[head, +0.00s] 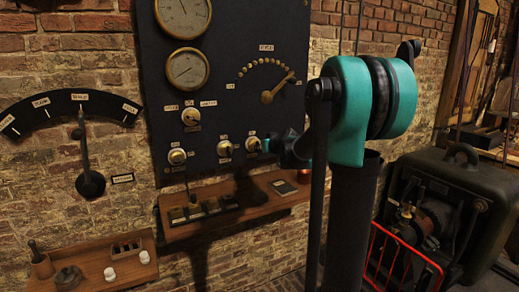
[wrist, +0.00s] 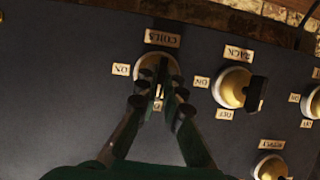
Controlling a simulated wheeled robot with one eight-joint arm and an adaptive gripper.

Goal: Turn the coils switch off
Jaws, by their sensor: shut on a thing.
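The coils switch (wrist: 148,63) is a brass knob with a dark lever on the dark panel (wrist: 60,90). In the wrist view its COILS label is upside down, with ON to the left and another label partly hidden below, between my fingers. My gripper (wrist: 160,88) is shut on the coils switch, one finger on each side of its lever. The lever is mostly hidden, so its exact setting is unclear. In the head view the coils switch (head: 253,143) is the right one of the lower row, with my gripper (head: 270,146) reaching it from the right.
The rack switch (wrist: 233,86) is close beside, with more knobs beyond. In the head view, gauges (head: 184,68) and a dial lever (head: 278,87) are above. A wooden shelf (head: 270,205) juts out below the panel. A machine with a red guard (head: 405,255) stands at right.

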